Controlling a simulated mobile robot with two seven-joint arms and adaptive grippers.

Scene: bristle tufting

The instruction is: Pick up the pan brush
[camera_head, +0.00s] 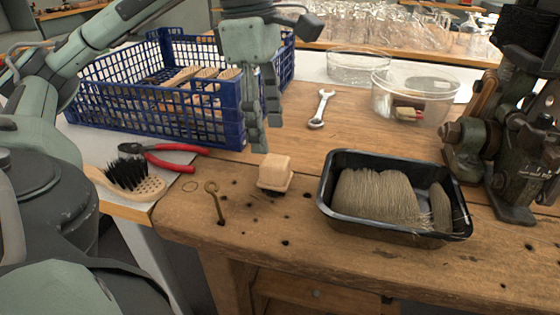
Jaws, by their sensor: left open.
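A small pale wooden block-shaped brush (274,172), which looks like the pan brush, stands on the workbench with its wooden top up. A little dark material shows under it; its bristles are mostly hidden. My left gripper (261,148) points down just above and slightly left of it, open and empty, with its fingers looking close together from this side. Another wooden brush (148,187) with black bristles facing up lies at the bench's left end. My right gripper is not in view.
A blue crate (232,128) with wooden pieces stands behind left. Red-handled pliers (178,148), a brass hook (214,199) and a wrench (321,110) lie around. A black tray (345,228) of bristle fibre sits right, near a dark machine (497,150) and clear tubs (440,88).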

